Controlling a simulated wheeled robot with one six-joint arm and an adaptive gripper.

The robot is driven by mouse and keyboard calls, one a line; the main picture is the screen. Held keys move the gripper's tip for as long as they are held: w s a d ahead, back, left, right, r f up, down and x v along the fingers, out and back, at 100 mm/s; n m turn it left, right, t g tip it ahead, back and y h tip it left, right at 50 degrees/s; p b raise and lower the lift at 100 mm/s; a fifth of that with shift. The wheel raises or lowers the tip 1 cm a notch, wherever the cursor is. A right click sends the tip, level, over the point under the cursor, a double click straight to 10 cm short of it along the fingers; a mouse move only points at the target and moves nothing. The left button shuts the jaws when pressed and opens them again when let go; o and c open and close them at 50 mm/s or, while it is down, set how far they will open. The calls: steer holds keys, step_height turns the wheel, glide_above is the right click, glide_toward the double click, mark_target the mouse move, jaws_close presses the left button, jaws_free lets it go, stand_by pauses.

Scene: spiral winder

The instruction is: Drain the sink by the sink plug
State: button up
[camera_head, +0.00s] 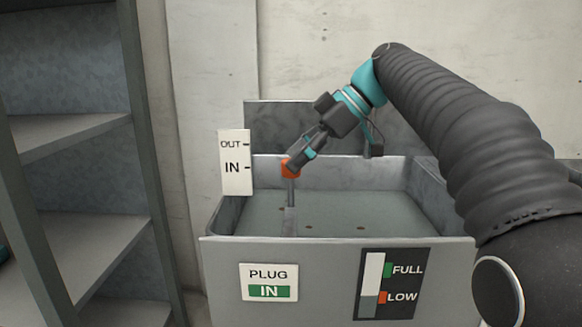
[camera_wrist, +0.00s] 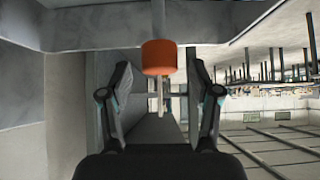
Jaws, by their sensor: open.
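The grey sink (camera_head: 225,262) stands against the wall, with a flat grey-green surface inside it and a few small brown spots on it. The sink plug has an orange knob (camera_head: 290,169) on a thin upright grey rod at the sink's left side. My gripper (camera_head: 298,160) reaches down from the upper right to the knob. In the wrist view the orange knob (camera_wrist: 159,57) lies centred between the tips of my open gripper (camera_wrist: 160,72), with gaps on both sides. Its exact depth relative to the tips is hard to tell. The rod's lower end is not clear.
A plate (camera_head: 235,162) marked OUT above IN stands at the sink's back left. A front label (camera_head: 268,282) reads PLUG IN, with IN on green. A gauge (camera_head: 388,284) shows FULL and LOW markers. Grey shelves (camera_head: 85,140) stand on the left.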

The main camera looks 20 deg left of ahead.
steer(key=shift+x, duration=0.95)
jaws_close()
step_height(320, 180, up, 4)
steer(key=p, duration=0.3)
jaws_free()
steer(key=shift+f, duration=0.1)
